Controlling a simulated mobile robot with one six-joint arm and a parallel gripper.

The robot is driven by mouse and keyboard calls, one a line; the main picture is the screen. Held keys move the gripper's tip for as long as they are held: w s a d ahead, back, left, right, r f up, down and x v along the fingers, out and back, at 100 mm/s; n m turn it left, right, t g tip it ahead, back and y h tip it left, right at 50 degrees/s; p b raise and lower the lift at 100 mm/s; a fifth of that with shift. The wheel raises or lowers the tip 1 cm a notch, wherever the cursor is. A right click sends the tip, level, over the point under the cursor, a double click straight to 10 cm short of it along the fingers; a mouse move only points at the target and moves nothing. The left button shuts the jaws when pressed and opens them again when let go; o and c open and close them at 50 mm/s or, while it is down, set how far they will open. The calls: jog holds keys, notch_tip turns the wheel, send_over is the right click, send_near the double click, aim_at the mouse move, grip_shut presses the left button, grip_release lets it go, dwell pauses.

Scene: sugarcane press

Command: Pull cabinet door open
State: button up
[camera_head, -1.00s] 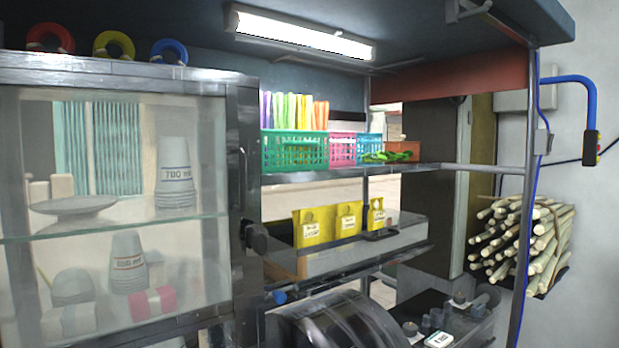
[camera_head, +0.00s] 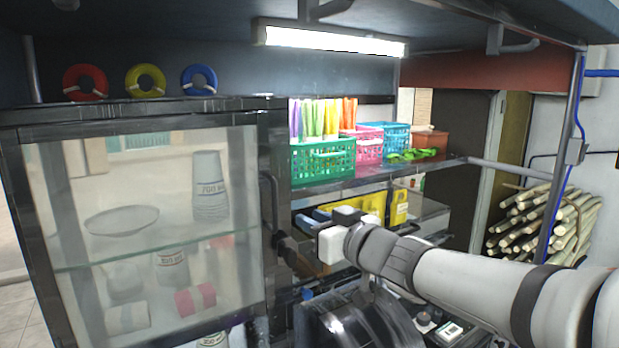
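The cabinet door (camera_head: 150,215) is a glass pane in a dark metal frame on the left. It looks shut. A thin dark vertical handle (camera_head: 268,203) stands on its right frame, with a dark knob-like part (camera_head: 285,245) below it. My gripper (camera_head: 312,222) is just right of the handle, in front of the shelves, at the end of my white and grey arm. It appears apart from the handle. Its fingers point left and are small and partly hidden against the dark shelf, so their opening is unclear.
Behind the glass, stacked cups (camera_head: 209,185) and a plate (camera_head: 122,220) sit on a glass shelf. Right of the door are a green basket (camera_head: 322,160), yellow packets (camera_head: 398,208) and a dark machine (camera_head: 350,325). Cane stalks (camera_head: 540,225) are far right.

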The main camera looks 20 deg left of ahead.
aim_at(276, 204)
jog(key=shift+n+g+y, duration=0.6)
jog(key=shift+g, duration=0.1)
jog(key=a, duration=0.3)
jog(key=w+a+r+p, duration=0.1)
jog(key=a, duration=0.2)
jog(key=w+a+p, duration=0.1)
jog(key=a, duration=0.2)
jog(key=shift+a+r, duration=0.1)
jog(key=shift+r, duration=0.1)
jog(key=shift+c, duration=0.5)
grip_shut()
